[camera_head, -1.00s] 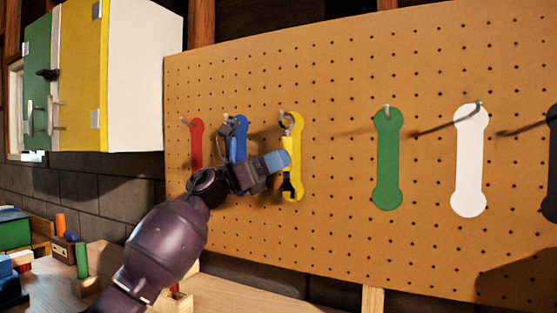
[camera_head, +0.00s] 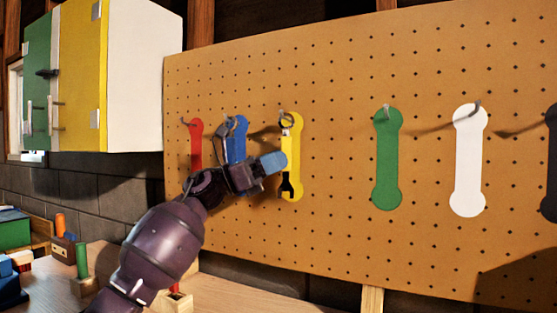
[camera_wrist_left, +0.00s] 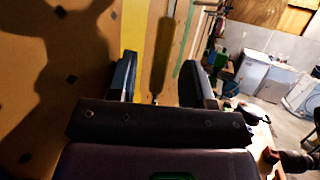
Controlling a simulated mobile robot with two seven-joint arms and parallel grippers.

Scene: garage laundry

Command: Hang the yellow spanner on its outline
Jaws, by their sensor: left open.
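The yellow spanner (camera_head: 287,186) hangs upright in front of the yellow outline (camera_head: 298,150) on the pegboard. Its ring end (camera_head: 287,121) is at the hook at the outline's top, and its dark open jaw is near the bottom. My left gripper (camera_head: 272,162) is open just left of the spanner's handle and covers part of it. In the left wrist view the spanner (camera_wrist_left: 158,50) shows in shade between the two spread fingers, with a gap on each side. The exact seating of the ring on the hook is too small to tell. My right gripper is not in view.
On the pegboard (camera_head: 340,200) are a red outline (camera_head: 196,140), a blue outline (camera_head: 238,140) partly behind my arm, a green outline (camera_head: 387,160) and a white outline (camera_head: 468,165). A yellow and green cabinet (camera_head: 80,80) is at upper left. Small items stand on the bench below.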

